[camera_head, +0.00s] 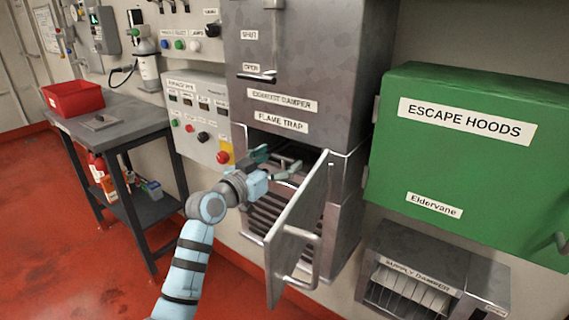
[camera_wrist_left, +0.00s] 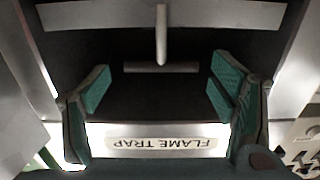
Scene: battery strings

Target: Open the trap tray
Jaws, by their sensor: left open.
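The flame trap compartment (camera_head: 280,124) is in the grey metal cabinet, and its hinged door (camera_head: 298,230) stands swung open toward me. Inside is a dark recess with a slatted grey part (camera_head: 262,218) low down, partly hidden by my arm and the door. A metal T-shaped handle shows at the compartment mouth in the left wrist view (camera_wrist_left: 161,42), its crossbar between and beyond my fingers. My left gripper (camera_head: 274,164) is open in front of the opening. In the left wrist view the fingers (camera_wrist_left: 160,95) are wide apart and hold nothing. My right gripper is out of view.
The open door with its bar handle (camera_head: 316,262) stands close right of my left gripper. A green escape hoods box (camera_head: 468,170) juts out at right, above a supply damper unit (camera_head: 410,275). A dark table (camera_head: 110,128) with a red bin (camera_head: 73,98) stands left.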

